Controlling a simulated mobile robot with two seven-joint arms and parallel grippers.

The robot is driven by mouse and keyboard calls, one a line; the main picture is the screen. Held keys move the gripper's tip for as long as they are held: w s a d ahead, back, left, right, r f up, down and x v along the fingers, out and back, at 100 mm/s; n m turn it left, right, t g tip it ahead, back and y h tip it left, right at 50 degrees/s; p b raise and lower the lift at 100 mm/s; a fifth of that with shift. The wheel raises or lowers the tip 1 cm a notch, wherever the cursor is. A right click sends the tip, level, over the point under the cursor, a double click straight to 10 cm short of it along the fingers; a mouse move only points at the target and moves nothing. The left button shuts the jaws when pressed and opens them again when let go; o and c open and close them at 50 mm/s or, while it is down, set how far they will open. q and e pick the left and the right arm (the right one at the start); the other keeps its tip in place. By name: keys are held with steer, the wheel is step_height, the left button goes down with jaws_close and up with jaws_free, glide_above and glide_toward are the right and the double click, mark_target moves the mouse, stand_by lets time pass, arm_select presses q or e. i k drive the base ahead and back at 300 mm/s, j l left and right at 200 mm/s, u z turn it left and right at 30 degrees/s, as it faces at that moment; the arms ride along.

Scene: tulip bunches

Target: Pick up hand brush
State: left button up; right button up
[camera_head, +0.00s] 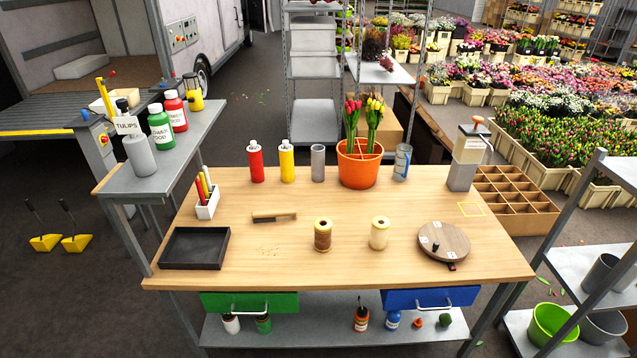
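The hand brush (274,217) lies on the wooden table, left of the middle. It has a light wooden back and a dark strip of bristles along its front side, and nothing covers it. A few small crumbs are scattered on the table just in front of it. Neither of my grippers is in view.
On the wooden table (350,273), a black tray (166,263) and a white pen holder (208,204) stand left of the brush. A brown twine spool (322,236) stands to its right. Bottles and an orange pot (360,171) stand behind.

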mark_target(260, 216)
steer(key=i+j+u, duration=0.15)
steer(key=i+j, duration=0.2)
steer(key=i+j+u, duration=0.2)
steer(key=i, duration=0.25)
steer(key=i+j+u, duration=0.15)
steer(key=i+j, duration=0.2)
steer(key=i, duration=0.05)
